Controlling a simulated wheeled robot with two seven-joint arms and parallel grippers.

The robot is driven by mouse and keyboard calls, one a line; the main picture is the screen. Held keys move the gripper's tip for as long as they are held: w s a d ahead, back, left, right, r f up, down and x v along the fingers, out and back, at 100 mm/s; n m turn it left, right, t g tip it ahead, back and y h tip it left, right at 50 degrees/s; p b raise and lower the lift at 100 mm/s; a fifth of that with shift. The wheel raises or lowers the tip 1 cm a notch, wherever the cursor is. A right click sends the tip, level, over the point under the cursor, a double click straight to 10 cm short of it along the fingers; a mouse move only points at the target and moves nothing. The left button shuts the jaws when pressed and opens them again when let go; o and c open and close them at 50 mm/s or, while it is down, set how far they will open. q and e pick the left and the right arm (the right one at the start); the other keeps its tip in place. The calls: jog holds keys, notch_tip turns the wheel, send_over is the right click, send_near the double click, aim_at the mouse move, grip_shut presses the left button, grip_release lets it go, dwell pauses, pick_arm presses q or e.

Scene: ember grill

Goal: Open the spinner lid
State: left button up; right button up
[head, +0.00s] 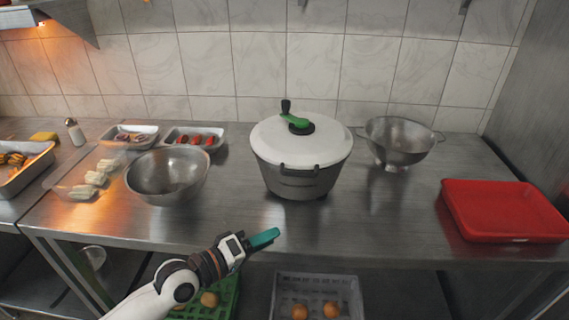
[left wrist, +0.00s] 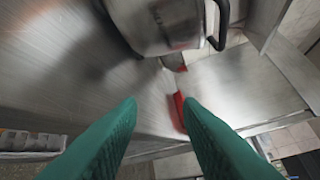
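The salad spinner (head: 301,148) stands on the steel counter, with a grey body and a white lid (head: 301,141) seated on top. A green crank (head: 295,121) with a dark upright knob sits on the lid. My left gripper (head: 265,238) is in front of the counter's front edge, below and left of the spinner, touching nothing. In the left wrist view its two teal fingers (left wrist: 160,118) are spread apart with nothing between them. The spinner's grey body (left wrist: 158,25) and a dark handle show beyond the fingers there. My right gripper is not in view.
A steel bowl (head: 168,175) stands left of the spinner, and a colander (head: 398,141) and a red tray (head: 503,211) stand right. Small food trays (head: 195,139) are at the back left. Crates (head: 318,286) sit on the lower shelf. Counter directly before the spinner is clear.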

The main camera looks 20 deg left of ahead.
aim_at(299, 174)
pick_arm(q)
notch_tip(299, 174, up, 8)
jog(key=w+a+n+t+h, duration=0.1)
jog(key=w+a+n+t, duration=0.2)
jog(key=n, duration=0.1)
jog(key=p+x, duration=0.1)
jog(key=x, duration=0.4)
jog(key=p+x, duration=0.2)
jog(key=x, duration=0.3)
jog(key=shift+w+d, duration=0.1)
jog(key=shift+d, duration=0.25)
jog(key=shift+w+d, duration=0.3)
jog(key=shift+w, duration=0.15)
grip_shut()
